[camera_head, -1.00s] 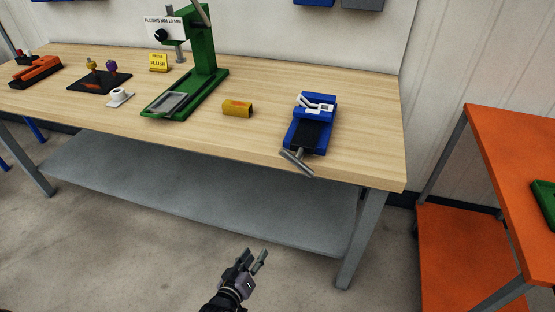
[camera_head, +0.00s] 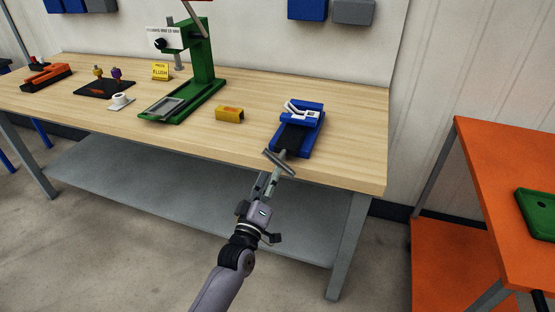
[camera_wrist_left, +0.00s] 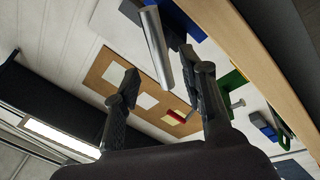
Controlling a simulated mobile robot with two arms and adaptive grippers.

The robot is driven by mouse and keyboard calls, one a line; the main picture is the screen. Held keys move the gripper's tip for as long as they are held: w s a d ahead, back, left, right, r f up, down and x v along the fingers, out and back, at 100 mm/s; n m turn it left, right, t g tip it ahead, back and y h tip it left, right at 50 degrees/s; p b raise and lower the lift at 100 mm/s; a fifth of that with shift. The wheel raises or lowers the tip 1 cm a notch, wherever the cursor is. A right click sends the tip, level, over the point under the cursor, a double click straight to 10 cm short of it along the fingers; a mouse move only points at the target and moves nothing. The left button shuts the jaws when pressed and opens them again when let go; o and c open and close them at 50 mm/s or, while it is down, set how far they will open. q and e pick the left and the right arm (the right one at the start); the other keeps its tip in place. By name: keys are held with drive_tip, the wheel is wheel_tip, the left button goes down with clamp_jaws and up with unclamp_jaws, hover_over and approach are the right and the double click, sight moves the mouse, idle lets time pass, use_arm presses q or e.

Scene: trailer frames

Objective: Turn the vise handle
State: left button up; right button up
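The blue vise (camera_head: 311,120) lies on the wooden workbench near its front right. Its silver bar handle (camera_head: 280,163) sticks out past the bench's front edge, slanting down to the right. My left gripper (camera_head: 268,183) is just below and in front of the handle, its fingers pointing up at it. In the left wrist view the two dark fingers are spread apart, and the handle (camera_wrist_left: 157,47) shows between and beyond their tips, close to the right finger. I cannot tell whether they touch. My right gripper is in neither view.
The workbench (camera_head: 345,160) also bears a yellow block (camera_head: 229,114), a green press (camera_head: 203,70) and a yellow sign (camera_head: 160,72) left of the vise. A grey shelf (camera_head: 170,190) spans below. An orange table (camera_head: 490,165) stands at the right.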

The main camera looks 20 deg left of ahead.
sight(276, 165)
use_arm(q)
drive_tip(key=x, duration=0.6)
drive_tip(key=shift+w, duration=0.2)
clamp_jaws()
